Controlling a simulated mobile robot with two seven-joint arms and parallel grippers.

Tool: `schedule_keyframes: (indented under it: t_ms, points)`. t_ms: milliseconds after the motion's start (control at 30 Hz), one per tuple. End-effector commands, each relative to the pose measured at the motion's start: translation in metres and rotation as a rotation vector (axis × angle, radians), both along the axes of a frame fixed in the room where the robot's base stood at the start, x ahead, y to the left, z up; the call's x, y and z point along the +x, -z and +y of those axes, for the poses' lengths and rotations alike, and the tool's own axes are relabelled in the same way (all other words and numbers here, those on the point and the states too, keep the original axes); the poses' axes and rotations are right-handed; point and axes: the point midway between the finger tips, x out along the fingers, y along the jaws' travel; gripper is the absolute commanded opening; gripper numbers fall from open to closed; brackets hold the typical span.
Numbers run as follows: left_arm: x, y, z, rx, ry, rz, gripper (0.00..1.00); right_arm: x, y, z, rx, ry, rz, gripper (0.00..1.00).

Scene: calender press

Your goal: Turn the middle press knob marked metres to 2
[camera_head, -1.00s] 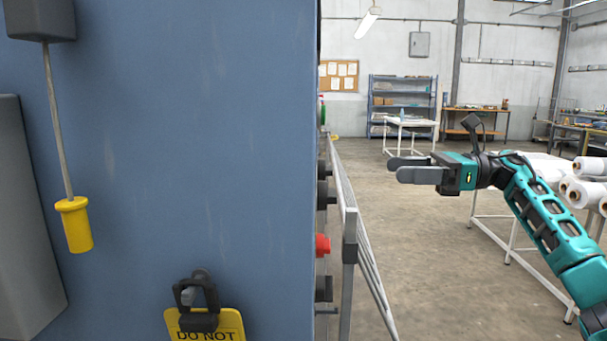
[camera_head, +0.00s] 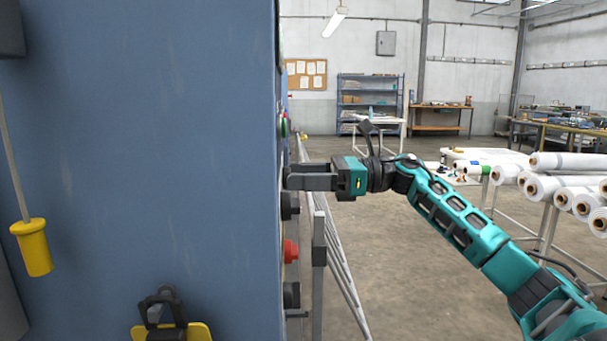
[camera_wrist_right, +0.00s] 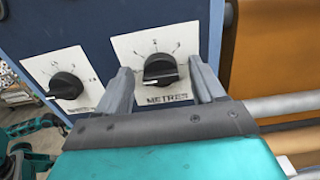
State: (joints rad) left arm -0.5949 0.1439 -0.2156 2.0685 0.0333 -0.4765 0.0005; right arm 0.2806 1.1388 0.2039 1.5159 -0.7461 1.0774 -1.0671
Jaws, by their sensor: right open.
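The black knob marked METRES (camera_wrist_right: 160,69) sits on a white dial plate in the right wrist view, with small scale marks above it. My right gripper (camera_wrist_right: 161,73) is open, with one finger on either side of the knob in that view. I cannot tell whether the fingers touch it. In the head view my right gripper (camera_head: 290,178) reaches the edge of the blue press (camera_head: 180,140), whose control face is seen almost edge-on. My left gripper is not in view.
A second black knob (camera_wrist_right: 66,86) is beside it on the left. The head view shows a red button (camera_head: 290,250), a yellow-handled tool (camera_head: 33,248) and a yellow tag (camera_head: 197,332). A grey rail (camera_head: 319,240) runs by the press. White rolls (camera_head: 560,185) lie at the right.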

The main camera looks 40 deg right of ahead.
Motion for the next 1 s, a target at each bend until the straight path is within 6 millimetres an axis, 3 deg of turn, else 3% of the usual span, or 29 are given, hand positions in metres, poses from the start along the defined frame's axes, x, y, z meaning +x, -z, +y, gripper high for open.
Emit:
schedule_keyframes:
  t_ms: [200,800,1000]
  points:
    - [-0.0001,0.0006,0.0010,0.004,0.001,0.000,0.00,0.0001,0.0002,0.0002,0.000,0.000,0.000,0.69]
    - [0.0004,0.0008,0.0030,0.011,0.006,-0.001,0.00,-0.0001,0.0002,-0.0001,0.001,0.000,0.001,0.12]
    - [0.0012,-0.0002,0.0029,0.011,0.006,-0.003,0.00,0.0000,0.0001,-0.0001,0.010,0.000,0.012,0.12]
